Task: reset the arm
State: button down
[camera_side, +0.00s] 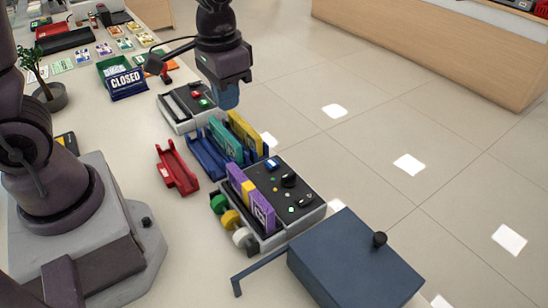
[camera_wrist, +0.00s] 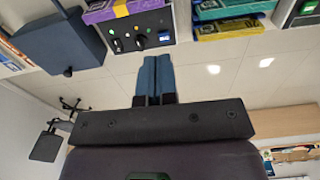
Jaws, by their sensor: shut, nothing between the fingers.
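My gripper (camera_side: 226,97) is shut and empty, with its blue fingers together. In the side view it hangs above the counter's edge, over the far end of the row of devices. In the wrist view the closed fingers (camera_wrist: 153,80) point up the picture, and nothing is between them. The counter (camera_side: 190,235) runs under my arm. Part of my base and arm shows at the left of the side view.
A black panel device (camera_side: 300,205) holds a purple bundle (camera_side: 262,211). A blue tray (camera_side: 205,155) holds teal and yellow bundles. A red tray (camera_side: 177,167), dark blue box (camera_side: 350,265), CLOSED sign (camera_side: 127,83) and potted plant (camera_side: 48,97) stand nearby. Open floor (camera_side: 380,120) lies right.

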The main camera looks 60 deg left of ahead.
jog(key=s+r+t, duration=0.5)
jog(key=s+r, duration=0.5)
jog(key=r, duration=0.1)
jog(key=shift+a+r, duration=0.2)
jog(key=shift+a, duration=0.25)
dwell(1.7)
